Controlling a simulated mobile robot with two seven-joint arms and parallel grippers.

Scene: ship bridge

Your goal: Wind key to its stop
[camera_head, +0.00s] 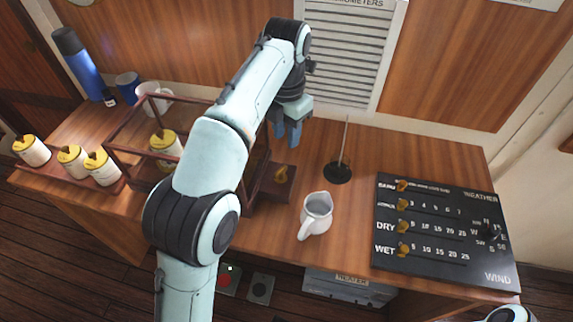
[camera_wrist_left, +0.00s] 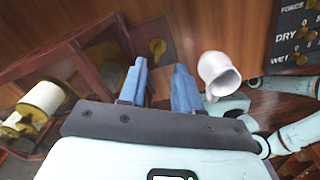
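A brass key (camera_head: 281,174) stands on a small dark wooden block (camera_head: 271,190) at the right end of a wood-framed glass case (camera_head: 125,131). In the left wrist view the key (camera_wrist_left: 157,48) shows beyond the fingertips, between them in the picture. My left gripper (camera_head: 288,134) hangs above and behind the key in the head view, with its blue fingers pointing down. In the left wrist view its fingers (camera_wrist_left: 158,82) are apart with nothing between them. They appear clear of the key. Only part of my right arm shows at the lower right; its gripper is not seen.
A white jug (camera_head: 316,214) stands right of the key. A thin spike on a black base (camera_head: 338,172) stands behind it. A black weather board (camera_head: 440,230) lies at the right. Yellow-topped drums (camera_head: 72,157), a blue flask (camera_head: 80,64) and mugs stand left.

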